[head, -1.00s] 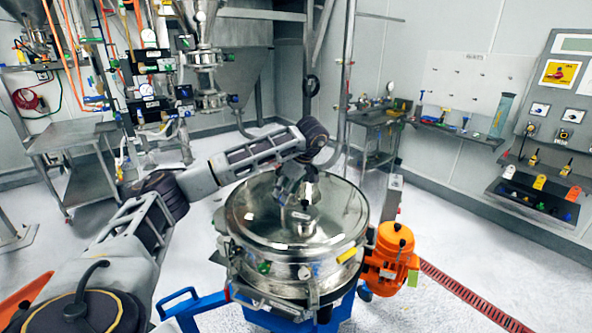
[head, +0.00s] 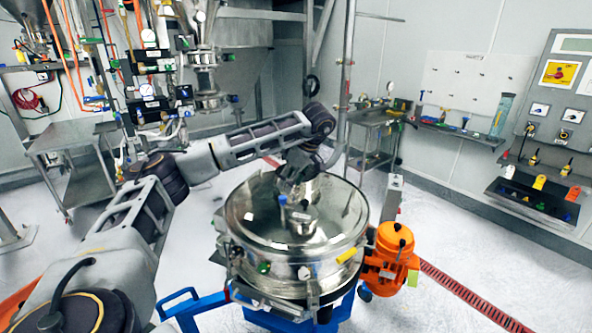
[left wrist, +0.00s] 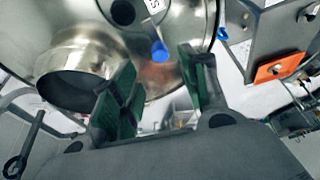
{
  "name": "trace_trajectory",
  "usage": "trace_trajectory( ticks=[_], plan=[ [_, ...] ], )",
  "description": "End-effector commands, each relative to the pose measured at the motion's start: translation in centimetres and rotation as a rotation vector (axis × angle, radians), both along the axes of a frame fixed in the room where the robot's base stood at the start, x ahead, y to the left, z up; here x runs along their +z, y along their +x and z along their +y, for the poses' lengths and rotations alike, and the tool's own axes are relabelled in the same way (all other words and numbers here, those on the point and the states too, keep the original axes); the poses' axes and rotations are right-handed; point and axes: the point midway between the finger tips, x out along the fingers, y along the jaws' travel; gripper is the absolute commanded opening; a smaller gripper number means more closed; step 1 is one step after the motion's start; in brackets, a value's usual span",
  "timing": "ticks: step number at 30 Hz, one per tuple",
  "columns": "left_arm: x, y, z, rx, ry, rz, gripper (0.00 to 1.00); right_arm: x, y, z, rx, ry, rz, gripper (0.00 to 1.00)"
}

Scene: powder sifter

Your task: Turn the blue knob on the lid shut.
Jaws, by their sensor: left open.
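The blue knob (head: 283,199) shows on the shiny round lid (head: 262,228) of the sifter, just below my left gripper (head: 292,180) in the head view. In the left wrist view the blue knob (left wrist: 160,51) appears in the gap between the two open green-padded fingers, near their tips. I cannot tell whether the fingers touch it, but no grip on it shows. A metal spout (head: 304,222) rises from the lid beside the knob. My right gripper is out of view.
An orange motor (head: 391,252) is fixed at the sifter's right side. A blue base frame (head: 272,318) is below it. A steel bench (head: 372,118) stands behind, and tool shelves (head: 455,130) line the right wall. Open floor lies to the right.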

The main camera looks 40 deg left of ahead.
Motion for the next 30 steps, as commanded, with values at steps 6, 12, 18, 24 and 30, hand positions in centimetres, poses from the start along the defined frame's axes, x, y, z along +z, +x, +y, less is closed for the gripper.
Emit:
trace_trajectory(
  ticks=[6, 12, 18, 24, 30],
  plan=[
    [1.0, 0.1, -0.4, -0.002, 0.000, -0.001, 0.44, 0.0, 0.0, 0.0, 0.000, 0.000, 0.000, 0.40],
    [1.9, 0.2, -0.8, -0.001, 0.000, -0.002, 0.44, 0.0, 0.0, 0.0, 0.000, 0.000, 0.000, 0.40],
    [2.7, 0.2, -1.1, 0.000, 0.001, -0.002, 0.44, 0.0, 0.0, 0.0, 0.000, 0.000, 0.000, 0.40],
    [3.6, 0.2, -1.5, 0.000, 0.000, -0.001, 0.44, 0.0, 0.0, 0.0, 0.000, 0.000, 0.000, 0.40],
    [4.2, 0.2, -1.8, 0.000, 0.000, 0.000, 0.44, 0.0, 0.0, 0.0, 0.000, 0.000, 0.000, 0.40]
  ],
)
